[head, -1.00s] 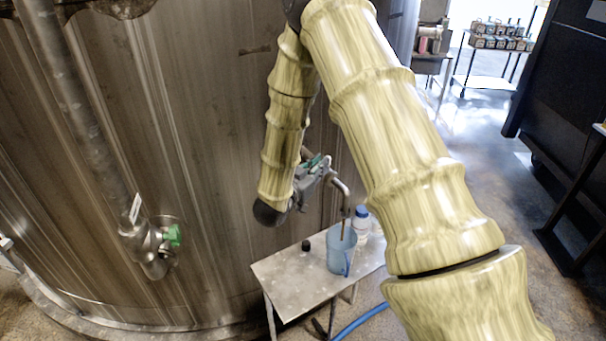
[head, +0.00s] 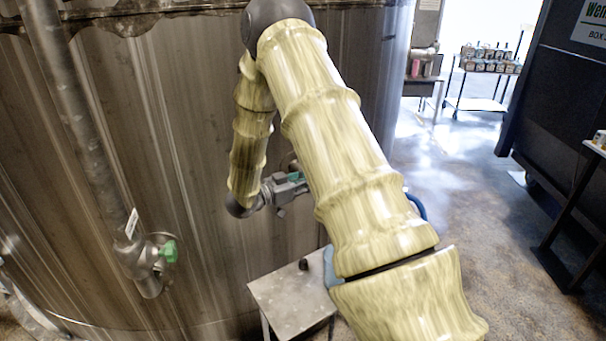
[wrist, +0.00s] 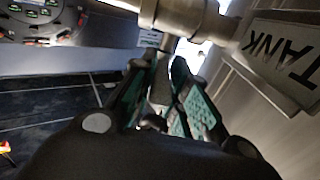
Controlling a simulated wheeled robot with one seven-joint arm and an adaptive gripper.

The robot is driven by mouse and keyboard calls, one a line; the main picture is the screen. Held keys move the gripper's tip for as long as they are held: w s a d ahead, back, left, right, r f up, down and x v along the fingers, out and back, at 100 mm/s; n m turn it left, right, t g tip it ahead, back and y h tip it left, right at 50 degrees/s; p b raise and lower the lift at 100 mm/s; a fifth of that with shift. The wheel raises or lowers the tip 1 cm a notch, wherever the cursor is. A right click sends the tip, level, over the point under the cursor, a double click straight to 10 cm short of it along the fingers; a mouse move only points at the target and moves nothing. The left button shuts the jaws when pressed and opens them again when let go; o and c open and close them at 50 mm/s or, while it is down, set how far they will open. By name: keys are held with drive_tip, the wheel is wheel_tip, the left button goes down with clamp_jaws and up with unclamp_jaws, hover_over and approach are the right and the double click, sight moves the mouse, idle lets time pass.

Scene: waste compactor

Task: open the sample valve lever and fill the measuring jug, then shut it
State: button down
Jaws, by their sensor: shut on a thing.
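My gripper (head: 290,186) is at the tank wall beside the sample valve. In the wrist view its two green-padded fingers (wrist: 172,100) are closed around a narrow grey part, which looks like the valve lever (wrist: 160,88). The steel valve body (wrist: 182,17) crosses just beyond the fingertips. The measuring jug (head: 331,268) shows only as a blue sliver at the right of the small steel table (head: 285,300). My arm hides the rest of it, and the spout. I cannot see the liquid level or whether anything is flowing.
A small black cap (head: 304,264) lies on the table. Another valve with a green handle (head: 168,251) sits on the pipe at the left. A "TANK" sign (wrist: 280,55) is close to the right of my gripper. A blue hose (head: 418,206) and open floor are to the right.

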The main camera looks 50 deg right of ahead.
drive_tip(key=shift+r, duration=0.1)
drive_tip(key=c, duration=1.4)
unclamp_jaws()
drive_tip(key=shift+d, duration=0.15)
drive_tip(key=v, duration=1.2)
drive_tip(key=shift+f, duration=0.2)
